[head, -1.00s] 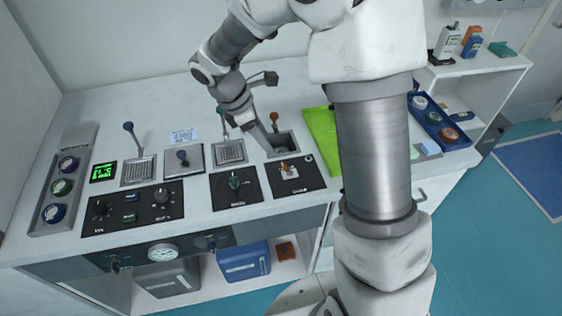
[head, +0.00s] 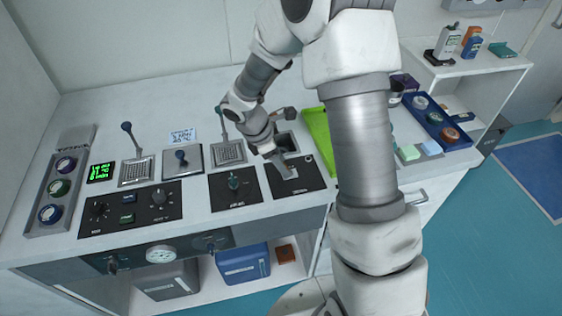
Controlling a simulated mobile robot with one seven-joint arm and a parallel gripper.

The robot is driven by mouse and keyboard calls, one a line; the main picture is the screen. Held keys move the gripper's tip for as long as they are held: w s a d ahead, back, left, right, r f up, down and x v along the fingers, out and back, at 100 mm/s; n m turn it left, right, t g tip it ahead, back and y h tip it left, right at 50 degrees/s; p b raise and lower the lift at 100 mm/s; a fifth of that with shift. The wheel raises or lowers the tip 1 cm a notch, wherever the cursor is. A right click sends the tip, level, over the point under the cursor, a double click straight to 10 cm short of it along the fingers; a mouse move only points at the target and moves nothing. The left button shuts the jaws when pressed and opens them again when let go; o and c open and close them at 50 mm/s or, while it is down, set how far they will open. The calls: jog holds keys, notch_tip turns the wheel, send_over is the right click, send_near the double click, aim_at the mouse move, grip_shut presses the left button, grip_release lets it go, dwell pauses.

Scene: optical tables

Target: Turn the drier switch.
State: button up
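My gripper (head: 285,171) is low over the right-hand black panel (head: 308,181) on the bench. It points down at the spot where an orange-brown switch stood in the earlier frame. That switch is now hidden behind the gripper, so I cannot tell whether the gripper touches it or holds it. Whether the fingers are open or shut does not show. The panel's label is too small to read, so I cannot confirm it is the drier's.
Upright levers with dark knobs (head: 126,127) stand along the bench to the left. A wider control panel (head: 160,214) has several knobs. A green tray (head: 318,131) lies right of the gripper, partly behind my arm. A blue tray (head: 462,141) with round items is farther right.

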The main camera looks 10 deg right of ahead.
grip_shut()
